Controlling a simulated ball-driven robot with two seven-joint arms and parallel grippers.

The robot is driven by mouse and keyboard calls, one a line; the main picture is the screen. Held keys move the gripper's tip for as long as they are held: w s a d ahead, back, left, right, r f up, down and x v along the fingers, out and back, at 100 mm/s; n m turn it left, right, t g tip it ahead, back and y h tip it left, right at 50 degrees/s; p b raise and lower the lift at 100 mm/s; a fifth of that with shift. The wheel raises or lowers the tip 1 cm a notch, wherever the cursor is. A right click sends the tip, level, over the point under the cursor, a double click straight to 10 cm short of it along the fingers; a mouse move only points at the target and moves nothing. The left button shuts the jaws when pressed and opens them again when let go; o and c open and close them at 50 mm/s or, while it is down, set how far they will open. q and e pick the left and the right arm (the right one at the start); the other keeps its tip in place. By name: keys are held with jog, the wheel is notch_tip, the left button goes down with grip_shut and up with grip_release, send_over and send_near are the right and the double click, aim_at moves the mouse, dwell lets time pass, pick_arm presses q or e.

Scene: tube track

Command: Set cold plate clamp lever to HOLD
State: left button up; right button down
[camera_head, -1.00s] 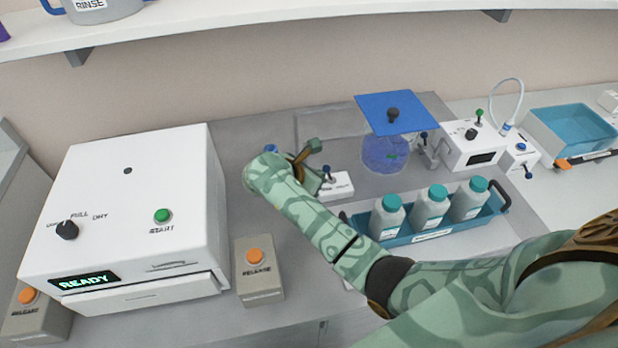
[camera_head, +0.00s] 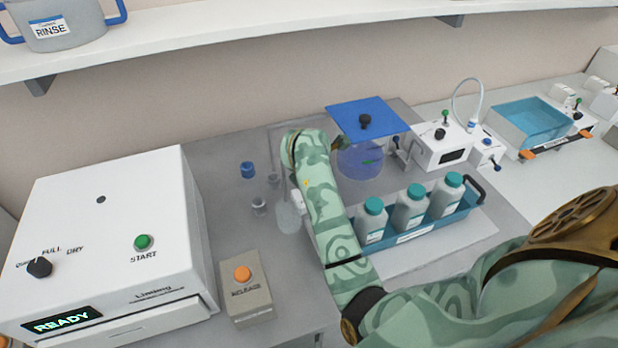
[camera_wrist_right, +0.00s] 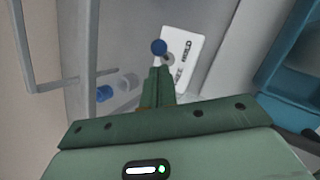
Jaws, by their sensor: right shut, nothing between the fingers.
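The clamp lever's blue ball knob (camera_wrist_right: 159,47) stands on a short stem in the right wrist view. Beside it lies a white plate (camera_wrist_right: 186,52) whose readable word is HOLD; another word on it is partly hidden. My right gripper (camera_wrist_right: 158,70) is shut and empty, its tips right by the stem just below the knob; whether they touch is unclear. Which setting the lever is at cannot be told. In the head view my right forearm covers the lever and gripper; only an edge of the white base (camera_head: 297,201) shows. My left gripper is not in view.
A blue tray (camera_head: 418,238) with several teal-capped bottles stands right of my arm. A blue lid (camera_head: 366,117) covers a clear vessel behind it. Left are small glass vials (camera_head: 259,206), a RELEASE button box (camera_head: 245,290) and a white machine (camera_head: 110,240) reading READY.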

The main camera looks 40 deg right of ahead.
jog(key=shift+r+p, duration=0.55)
jog(key=shift+r, duration=0.2)
jog(key=shift+f, duration=0.1)
